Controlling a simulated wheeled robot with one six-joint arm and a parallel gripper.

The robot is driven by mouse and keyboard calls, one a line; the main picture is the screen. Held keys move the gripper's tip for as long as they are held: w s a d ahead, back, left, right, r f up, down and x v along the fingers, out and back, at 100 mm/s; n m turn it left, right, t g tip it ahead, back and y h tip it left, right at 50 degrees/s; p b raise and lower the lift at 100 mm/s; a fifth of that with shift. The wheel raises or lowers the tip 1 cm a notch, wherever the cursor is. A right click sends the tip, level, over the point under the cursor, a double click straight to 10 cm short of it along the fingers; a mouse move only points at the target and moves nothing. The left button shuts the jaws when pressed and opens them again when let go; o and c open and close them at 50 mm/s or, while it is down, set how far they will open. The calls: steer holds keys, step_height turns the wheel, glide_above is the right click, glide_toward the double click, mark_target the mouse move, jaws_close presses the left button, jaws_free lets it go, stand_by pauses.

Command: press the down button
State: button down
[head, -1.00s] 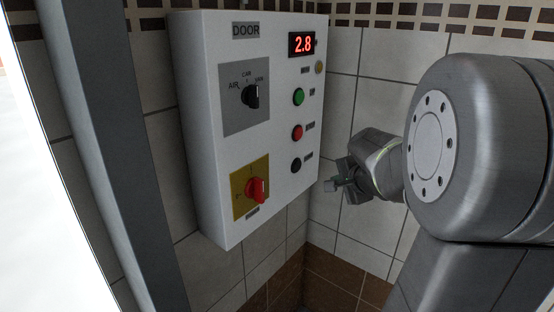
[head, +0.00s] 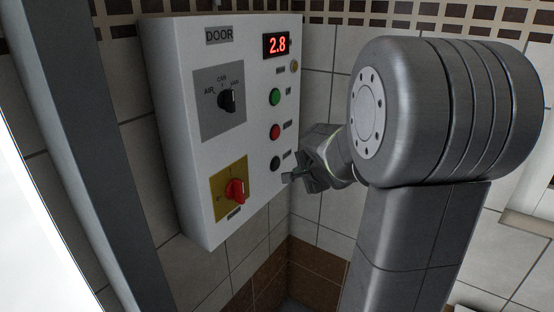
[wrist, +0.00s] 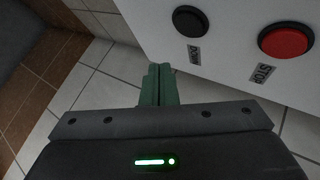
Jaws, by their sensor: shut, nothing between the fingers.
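The down button is a round black button (head: 275,163) at the bottom of the button column on the white control box. In the wrist view the same black down button (wrist: 190,22) has a "DOWN" label beside it. My gripper (head: 287,177) is at the right edge of the box, just below and right of the black button in the head view. The fingers hold nothing. Whether the tips touch the panel cannot be told.
The red stop button (head: 275,131) and green button (head: 275,97) sit above the black one. The red stop button (wrist: 286,41) also shows close by in the wrist view. The panel carries a red rotary switch (head: 236,190), a black selector (head: 228,99) and a display (head: 277,45) reading 2.8.

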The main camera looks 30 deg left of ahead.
mark_target(276, 164)
steer(key=shift+w+a+p, duration=0.2)
steer(key=shift+a+p, duration=0.45)
steer(key=shift+a, duration=1.3)
steer(key=shift+a, duration=0.1)
stand_by(0.4)
steer(key=shift+a, duration=0.3)
